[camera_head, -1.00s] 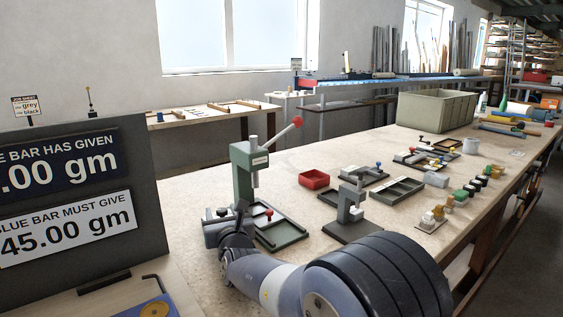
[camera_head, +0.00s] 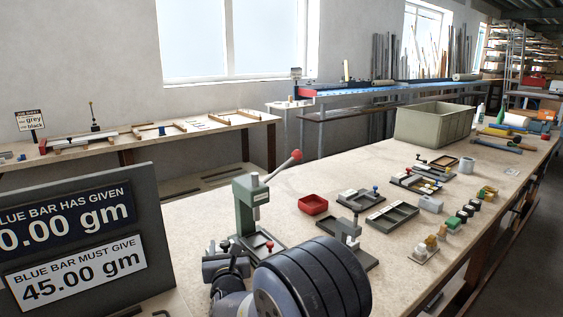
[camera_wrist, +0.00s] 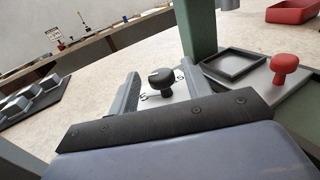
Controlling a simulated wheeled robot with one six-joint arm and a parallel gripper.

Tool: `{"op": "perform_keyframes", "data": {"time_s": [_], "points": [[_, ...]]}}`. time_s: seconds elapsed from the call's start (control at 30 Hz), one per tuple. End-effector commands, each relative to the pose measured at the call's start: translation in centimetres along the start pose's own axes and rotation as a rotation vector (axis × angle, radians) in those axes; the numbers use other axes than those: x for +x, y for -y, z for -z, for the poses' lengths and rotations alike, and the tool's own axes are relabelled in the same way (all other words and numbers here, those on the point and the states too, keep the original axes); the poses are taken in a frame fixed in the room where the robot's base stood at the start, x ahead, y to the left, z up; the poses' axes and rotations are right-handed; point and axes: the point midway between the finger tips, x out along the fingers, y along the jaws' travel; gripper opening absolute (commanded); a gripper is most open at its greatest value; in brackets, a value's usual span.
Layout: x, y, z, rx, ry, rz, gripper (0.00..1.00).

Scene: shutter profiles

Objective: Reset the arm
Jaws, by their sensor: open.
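My gripper (camera_wrist: 157,85) is open in the wrist view, with its two grey fingers apart. A black knob (camera_wrist: 155,79) on a white marked plate shows between the fingers; I cannot tell whether they touch it. In the head view my gripper (camera_head: 226,262) is at the bottom, partly hidden by my own arm. It is beside the base of the green lever press (camera_head: 244,205). The press's green column (camera_wrist: 197,30) stands just beyond the fingers in the wrist view. A red knob (camera_wrist: 284,66) is to the right.
A dark board (camera_head: 150,225) with weight signs stands at left. Red tray (camera_head: 313,204), dark trays (camera_head: 392,217), a second small press (camera_head: 352,230) and several small stamps are on the bench. A large green bin (camera_head: 434,125) is at the back.

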Motion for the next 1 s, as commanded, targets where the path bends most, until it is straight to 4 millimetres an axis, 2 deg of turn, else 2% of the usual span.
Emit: {"op": "perform_keyframes", "data": {"time_s": [0.07, 0.27, 0.6, 0.8, 0.9, 1.0], "points": [[0.0, -0.1, -0.5, 0.0, -0.002, 0.021, 0.47], [-0.3, -0.2, -0.2, -0.006, -0.006, 0.088, 0.47], [-6.8, -0.7, 0.1, -0.004, -0.003, 0.083, 0.47], [-10.0, -1.0, 0.1, -0.004, -0.003, 0.082, 0.47], [-11.1, -1.0, 0.1, -0.004, -0.003, 0.084, 0.47], [-10.9, -0.9, -0.3, -0.004, -0.003, 0.085, 0.47]]}}
